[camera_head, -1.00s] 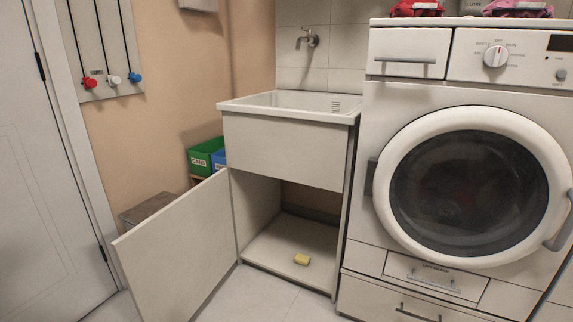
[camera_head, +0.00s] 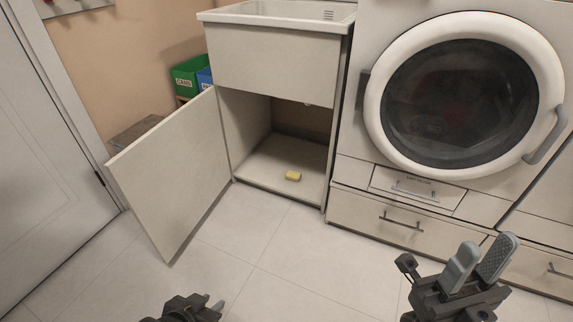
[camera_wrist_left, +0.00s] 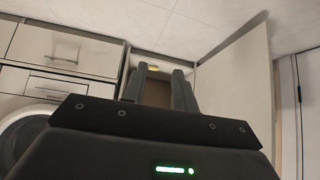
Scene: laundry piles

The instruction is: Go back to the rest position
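My left gripper (camera_head: 205,306) shows only in part at the bottom edge of the head view. In the left wrist view the left gripper (camera_wrist_left: 160,82) has its two fingers apart with nothing between them, so it is open and empty. My right gripper (camera_head: 482,258) is at the lower right of the head view, fingers pointing up. Its fingers are apart, a ridged inner pad shows, and it holds nothing. Both grippers are well clear of the cabinet.
The sink cabinet (camera_head: 270,62) stands open, its door (camera_head: 175,175) swung out left. A yellow sponge (camera_head: 293,176) lies on its floor. The washing machine (camera_head: 350,130) stands at right above drawers. Green bin (camera_head: 187,78) and blue bin (camera_head: 204,77) sit behind the door. The tiled floor (camera_head: 245,235) is clear.

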